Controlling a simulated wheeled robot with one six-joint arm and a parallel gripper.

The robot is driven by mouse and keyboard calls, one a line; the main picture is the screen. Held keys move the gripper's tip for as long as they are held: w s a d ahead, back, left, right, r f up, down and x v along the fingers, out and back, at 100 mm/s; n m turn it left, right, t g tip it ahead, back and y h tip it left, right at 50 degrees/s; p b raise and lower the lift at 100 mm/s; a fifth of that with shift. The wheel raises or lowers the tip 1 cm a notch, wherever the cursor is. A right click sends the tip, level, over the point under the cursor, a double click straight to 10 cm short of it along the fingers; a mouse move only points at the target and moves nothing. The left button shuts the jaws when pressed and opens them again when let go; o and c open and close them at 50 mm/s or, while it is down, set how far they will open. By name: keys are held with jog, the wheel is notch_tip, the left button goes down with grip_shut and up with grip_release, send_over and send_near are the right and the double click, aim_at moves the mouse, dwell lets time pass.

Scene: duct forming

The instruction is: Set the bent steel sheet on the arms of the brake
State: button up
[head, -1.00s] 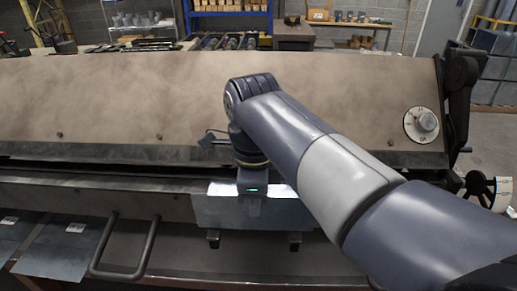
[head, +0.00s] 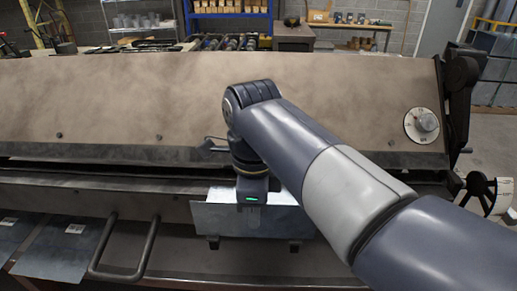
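The bent steel sheet (head: 218,218) is at the front of the brake (head: 250,105), with a grey face toward me and a bright flange along its top. My gripper (head: 254,213) is over the middle of its upper edge, and a finger shows against the front face. It appears shut on the sheet; the far finger is hidden. Two dark arms of the brake, the left one (head: 213,243) and the right one (head: 294,246), stick out just below the sheet's lower edge. I cannot tell whether the sheet touches them.
A bent metal handle (head: 125,252) stands out at the left front. Flat labelled sheets (head: 55,250) lie left of it. A round dial (head: 421,125) is on the brake's right end, with a dark handwheel (head: 478,190) below it. Shelves stand along the back wall.

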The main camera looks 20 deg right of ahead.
jog(key=shift+o, duration=0.8)
notch_tip(320, 180, up, 11)
jog(key=shift+f, duration=0.15)
notch_tip(320, 180, down, 10)
jog(key=shift+f, duration=0.25)
jog(key=shift+w+r, duration=0.1)
jog(key=shift+w, duration=0.15)
dwell(0.4)
